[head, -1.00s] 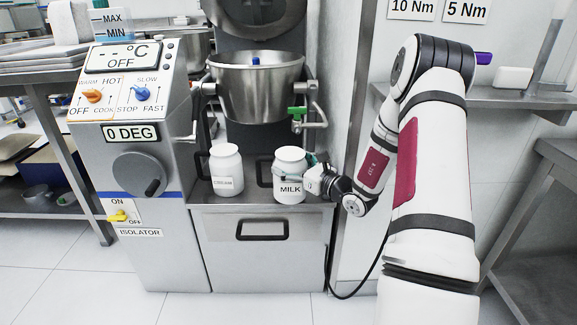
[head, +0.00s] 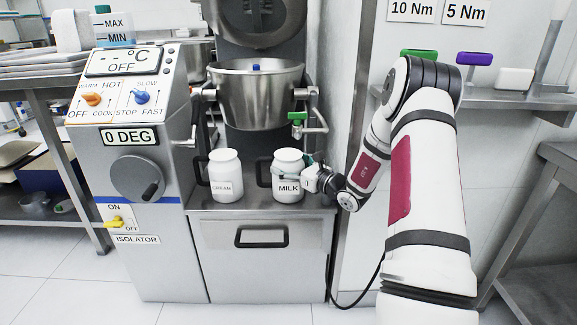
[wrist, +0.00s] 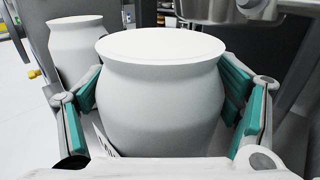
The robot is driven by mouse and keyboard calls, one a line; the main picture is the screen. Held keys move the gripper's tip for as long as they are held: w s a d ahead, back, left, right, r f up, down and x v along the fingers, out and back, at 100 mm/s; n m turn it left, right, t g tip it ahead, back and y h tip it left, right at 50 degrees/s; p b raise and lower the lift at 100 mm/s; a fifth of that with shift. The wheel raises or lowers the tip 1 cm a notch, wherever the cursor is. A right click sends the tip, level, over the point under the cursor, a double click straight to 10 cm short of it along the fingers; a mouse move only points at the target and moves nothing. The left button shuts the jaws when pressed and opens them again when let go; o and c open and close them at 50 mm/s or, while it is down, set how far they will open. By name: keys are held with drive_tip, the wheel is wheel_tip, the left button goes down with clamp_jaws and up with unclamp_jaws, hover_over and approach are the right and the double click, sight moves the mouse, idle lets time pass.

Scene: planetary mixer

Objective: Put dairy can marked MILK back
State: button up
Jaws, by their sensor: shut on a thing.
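The white dairy can marked MILK (head: 288,187) is upright at the right of the steel ledge under the mixer bowl. Its base appears to be on or just above the ledge; I cannot tell which. My gripper (head: 303,175) is shut around the can's upper body from the right. In the wrist view the can (wrist: 160,95) fills the space between the teal finger pads, which are on both sides of it. The white can marked CREAM (head: 225,178) stands upright to its left, apart from it. It also shows behind the held can in the wrist view (wrist: 78,45).
The control cabinet (head: 140,180) is at the left. The ledge (head: 256,204) has bare room between the cans. A wall shelf (head: 490,97) is at the right.

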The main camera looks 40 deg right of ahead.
sight(300, 170)
drive_tip(key=o, duration=1.9)
drive_tip(key=shift+f, duration=0.1)
drive_tip(key=shift+s+d+r, duration=0.1)
drive_tip(key=shift+s+r, duration=0.05)
drive_tip(key=shift+r, duration=0.05)
drive_tip(key=s+p, duration=0.1)
drive_tip(key=s, duration=0.1)
drive_tip(key=s+p, duration=0.1)
drive_tip(key=s, duration=0.1)
drive_tip(key=s+d, duration=0.1)
drive_tip(key=s, duration=0.1)
drive_tip(key=shift+p, duration=0.4)
drive_tip(key=shift+s+d, duration=0.15)
drive_tip(key=shift+s, duration=0.4)
drive_tip(key=shift+f, duration=0.1)
